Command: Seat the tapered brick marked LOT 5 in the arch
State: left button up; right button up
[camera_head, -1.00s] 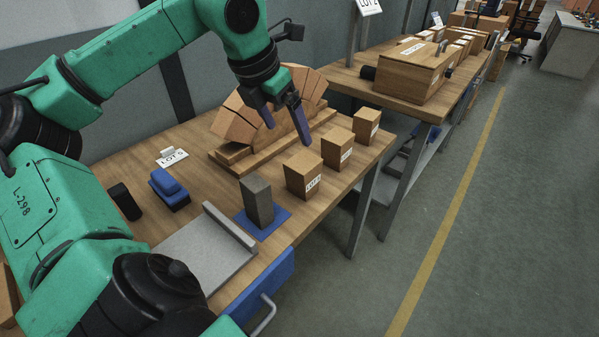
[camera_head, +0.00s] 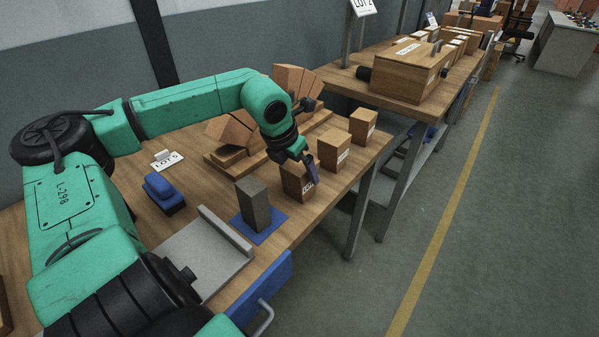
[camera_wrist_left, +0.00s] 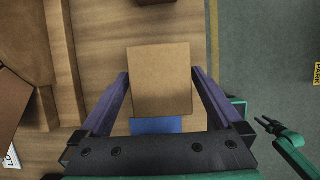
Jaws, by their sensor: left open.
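My left gripper (camera_head: 297,168) is open, pointing down at the nearest of three tapered tan bricks (camera_head: 292,184). In the left wrist view its fingers (camera_wrist_left: 160,90) stand on either side of a tan brick top (camera_wrist_left: 160,70), with narrow gaps. The label on this brick is partly covered and too small to read surely. The other labelled bricks, a middle one (camera_head: 334,150) and a far one (camera_head: 363,126), stand in a row behind it. The arch (camera_head: 232,131) of tan blocks stands on a wooden base, its middle hidden by my left arm.
A grey block (camera_head: 255,205) stands on a blue mat (camera_head: 268,232) close to the nearest brick. A metal plate (camera_head: 205,255), a blue-handled tool (camera_head: 163,193) and a LOT 5 card (camera_head: 167,161) are on the table. A green arm part (camera_wrist_left: 295,150) shows in the wrist view.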

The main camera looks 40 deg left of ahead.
pick_arm(q)
jog(key=shift+w+f, duration=0.25)
jog(key=shift+f, duration=0.4)
jog(key=shift+r, duration=0.1)
jog(key=c, duration=1.6)
